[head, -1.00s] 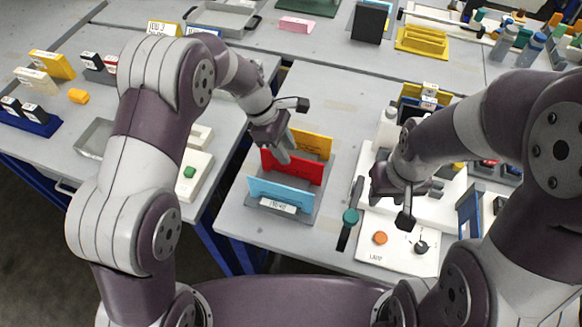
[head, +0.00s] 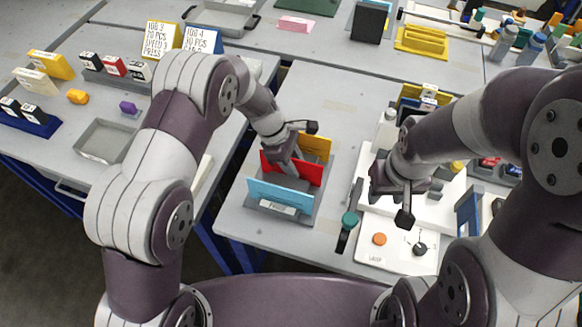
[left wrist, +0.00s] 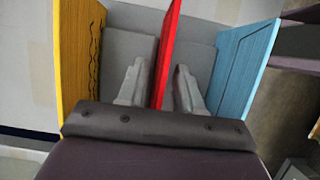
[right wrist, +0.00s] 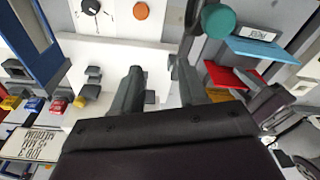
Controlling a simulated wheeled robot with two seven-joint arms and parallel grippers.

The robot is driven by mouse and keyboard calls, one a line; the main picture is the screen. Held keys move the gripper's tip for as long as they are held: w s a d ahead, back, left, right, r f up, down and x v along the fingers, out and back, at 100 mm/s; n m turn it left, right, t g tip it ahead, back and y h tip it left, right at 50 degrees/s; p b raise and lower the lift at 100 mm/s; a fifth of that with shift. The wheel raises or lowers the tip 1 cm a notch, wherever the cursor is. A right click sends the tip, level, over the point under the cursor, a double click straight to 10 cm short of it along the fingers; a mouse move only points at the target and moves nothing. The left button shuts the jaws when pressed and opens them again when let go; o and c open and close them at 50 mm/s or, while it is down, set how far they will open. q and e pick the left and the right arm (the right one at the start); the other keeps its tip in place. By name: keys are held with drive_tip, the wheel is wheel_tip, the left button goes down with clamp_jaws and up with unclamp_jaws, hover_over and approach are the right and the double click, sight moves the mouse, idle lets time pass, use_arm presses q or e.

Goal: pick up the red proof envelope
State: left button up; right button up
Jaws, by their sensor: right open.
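The red proof envelope (head: 308,170) stands upright in a grey rack (head: 305,213), between a yellow envelope (head: 317,145) behind and a light blue one (head: 280,194) in front. In the left wrist view the red envelope (left wrist: 168,50) runs edge-on between the two fingers of my left gripper (left wrist: 158,85). The fingers are apart, one on each side, with a visible gap at least on the right side. In the head view this gripper (head: 289,165) is down at the rack. My right gripper (right wrist: 160,85) is open and empty above the white plotter area.
The white panel with an orange button (head: 379,239) and black knob (head: 419,249) lies right of the rack. A teal-capped tool (head: 349,219) stands between them. Job cards (head: 160,40) and trays are on the left table. Bare table lies behind the rack.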

use_arm(q)
drive_tip(key=shift+f, duration=0.1)
clamp_jaws()
idle(0.3)
